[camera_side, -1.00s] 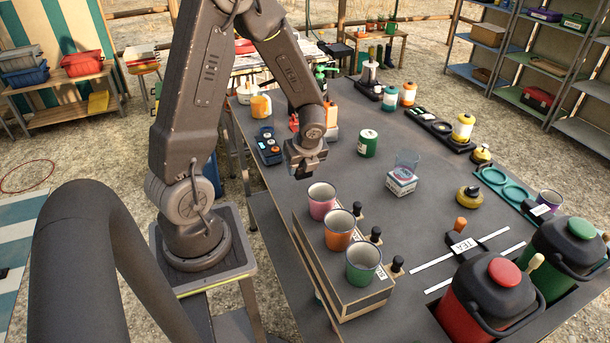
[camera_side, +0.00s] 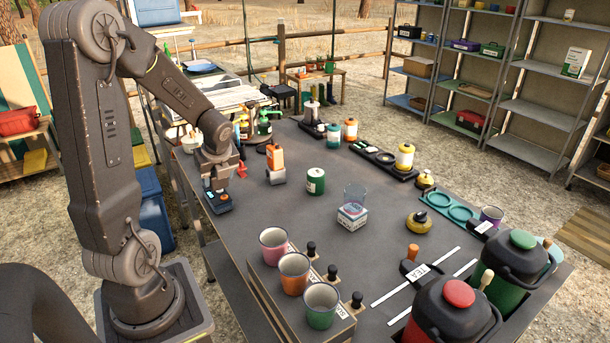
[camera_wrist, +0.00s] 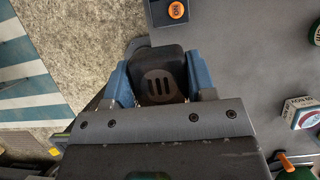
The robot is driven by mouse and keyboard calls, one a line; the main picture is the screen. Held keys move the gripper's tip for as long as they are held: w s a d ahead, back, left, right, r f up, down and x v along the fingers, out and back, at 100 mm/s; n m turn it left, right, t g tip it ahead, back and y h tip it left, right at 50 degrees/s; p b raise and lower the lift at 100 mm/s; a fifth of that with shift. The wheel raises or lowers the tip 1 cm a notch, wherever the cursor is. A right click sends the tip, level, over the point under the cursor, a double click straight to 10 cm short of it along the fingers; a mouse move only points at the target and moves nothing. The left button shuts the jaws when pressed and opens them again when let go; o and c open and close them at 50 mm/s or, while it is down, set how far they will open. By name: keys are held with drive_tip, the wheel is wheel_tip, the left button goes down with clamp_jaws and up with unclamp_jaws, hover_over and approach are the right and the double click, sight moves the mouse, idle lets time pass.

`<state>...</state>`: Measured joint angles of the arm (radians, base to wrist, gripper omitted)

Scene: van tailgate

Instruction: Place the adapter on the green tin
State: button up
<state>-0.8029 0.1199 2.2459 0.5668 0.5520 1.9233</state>
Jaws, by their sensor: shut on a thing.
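My gripper (camera_side: 215,184) is low over the left side of the table in the side view. In the wrist view its blue fingers (camera_wrist: 163,84) are shut on a black piece with three slots, which looks like the adapter (camera_wrist: 163,68). In the side view the gripper mostly hides this piece. Just under the gripper is a dark blue-and-black holder (camera_side: 219,206); I cannot tell whether the piece touches it. The green tin (camera_side: 315,183) stands upright on the table, right of my gripper and apart from it. It shows in part at the wrist view's right edge (camera_wrist: 316,33).
A glass on a small box (camera_side: 352,215) is right of the tin. A cup rack (camera_side: 262,282) fills the near edge. Bare tabletop lies in the middle.

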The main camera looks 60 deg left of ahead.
drive_tip(key=w+a+r, duration=0.3)
drive_tip(key=w+a, duration=0.1)
drive_tip(key=w, duration=0.5)
hover_over(314, 170)
drive_tip(key=d, duration=0.1)
drive_tip(key=f, duration=0.4)
drive_tip(key=shift+s+d, duration=0.1)
drive_tip(key=shift+s, duration=0.25)
drive_tip(key=shift+w+d+f, duration=0.2)
drive_tip(key=shift+w+f, duration=0.05)
drive_tip(key=shift+f, duration=1.95)
drive_tip(key=shift+f, duration=0.15)
drive_tip(key=o, duration=0.9)
drive_tip(key=shift+o, duration=0.2)
